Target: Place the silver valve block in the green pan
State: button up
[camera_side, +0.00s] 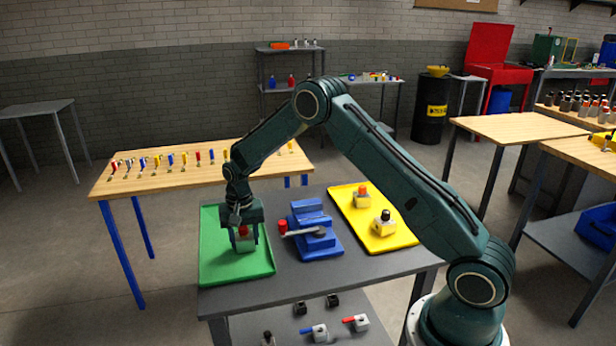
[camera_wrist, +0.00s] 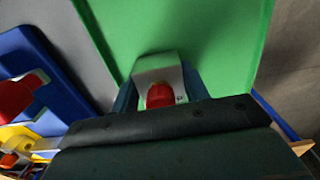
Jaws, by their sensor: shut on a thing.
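My gripper (camera_side: 242,236) is shut on the silver valve block (camera_side: 245,245), which has a red top. It is over the middle of the green pan (camera_side: 217,268). In the wrist view the silver valve block (camera_wrist: 158,70) shows between my fingers, with its red part (camera_wrist: 160,96) facing the camera and the green pan (camera_wrist: 215,30) behind it. The block is low over or touching the pan floor; I cannot tell which. The gripper body hides part of the block.
A blue vise (camera_side: 316,238) with a red-knobbed handle stands right of the pan. A yellow tray (camera_side: 368,238) with two valve blocks lies further right. Valve parts lie on the shelf below. A wooden table (camera_side: 150,185) with several small coloured parts stands behind.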

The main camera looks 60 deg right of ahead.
aim_at(243, 230)
jog(key=shift+f, duration=0.1)
jog(key=o, duration=1.2)
notch_tip(243, 230, up, 11)
jog(key=shift+r, duration=0.65)
